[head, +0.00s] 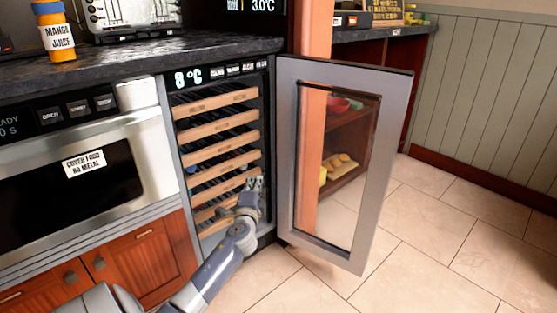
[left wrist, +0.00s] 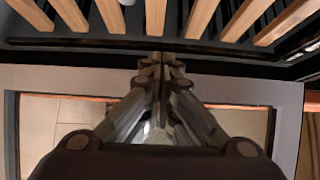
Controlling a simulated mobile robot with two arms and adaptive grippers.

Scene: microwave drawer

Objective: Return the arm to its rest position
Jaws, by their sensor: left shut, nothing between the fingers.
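My left arm reaches in from the bottom of the head view. Its left gripper (head: 254,184) is at the right side of the open wine cooler (head: 172,110), in front of the lower racks. In the left wrist view the left gripper (left wrist: 162,58) has its fingers together and holds nothing. Several wooden rack slats (left wrist: 202,18) show beyond the fingertips there. The cooler's glass door (head: 390,150) stands open to the right, and its framed pane also shows behind the fingers in the left wrist view (left wrist: 285,120). I cannot tell whether the gripper touches the cooler. My right gripper is not in view.
A built-in microwave (head: 158,145) is left of the cooler, under a dark countertop (head: 140,62) with a juice bottle (head: 55,30) and a toaster (head: 145,15). Wooden cabinets (head: 150,265) are below. Tiled floor (head: 430,240) is clear to the right of the open door.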

